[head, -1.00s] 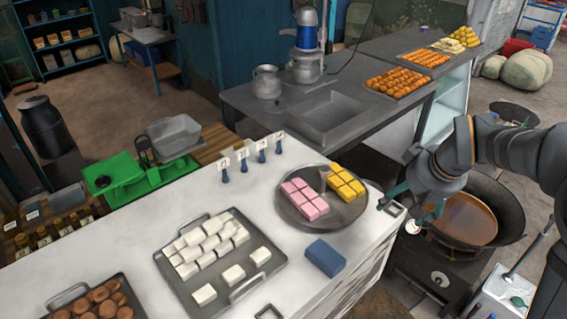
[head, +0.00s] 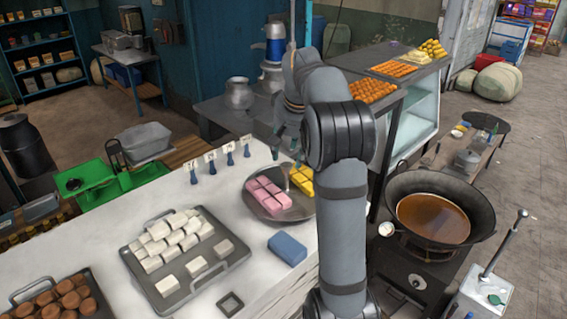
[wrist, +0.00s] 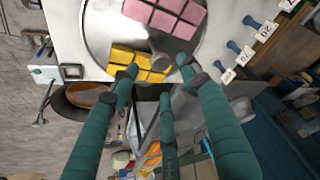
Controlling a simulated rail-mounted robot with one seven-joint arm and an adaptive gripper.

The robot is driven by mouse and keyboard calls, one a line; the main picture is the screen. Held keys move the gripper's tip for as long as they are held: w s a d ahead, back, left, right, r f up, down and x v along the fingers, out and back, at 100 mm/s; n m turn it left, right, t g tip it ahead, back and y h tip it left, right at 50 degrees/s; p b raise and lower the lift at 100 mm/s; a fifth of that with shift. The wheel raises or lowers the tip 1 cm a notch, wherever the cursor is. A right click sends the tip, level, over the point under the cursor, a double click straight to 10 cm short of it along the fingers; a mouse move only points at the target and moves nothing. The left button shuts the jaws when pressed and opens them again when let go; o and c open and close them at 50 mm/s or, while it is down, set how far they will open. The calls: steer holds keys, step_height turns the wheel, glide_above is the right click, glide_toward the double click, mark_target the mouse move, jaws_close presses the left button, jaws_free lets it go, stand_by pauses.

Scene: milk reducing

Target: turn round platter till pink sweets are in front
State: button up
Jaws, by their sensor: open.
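The round platter (head: 290,213) is grey metal and lies on the white counter, partly hidden behind my arm in the head view. Pink sweets (head: 266,194) sit on its left part and yellow sweets (head: 301,181) on its right part. In the wrist view the platter (wrist: 98,28) carries the pink sweets (wrist: 166,15) at the top and the yellow sweets (wrist: 138,62) lower down. A small knob (wrist: 159,62) shows between them. My gripper (wrist: 157,75) is open, its teal fingers spread over the platter's edge near the yellow sweets. It holds nothing. Whether a finger touches the platter I cannot tell.
A blue block (head: 287,248) lies in front of the platter. A tray (head: 215,282) of white sweets stands to the left, with small label stands (head: 229,157) behind. A wok (head: 440,190) of brown liquid is at the right.

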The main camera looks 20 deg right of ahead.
mark_target(287, 164)
steer(key=shift+x, duration=2.45)
steer(key=shift+a, duration=0.1)
steer(key=shift+r, duration=0.1)
steer(key=c, duration=1.1)
jaws_close()
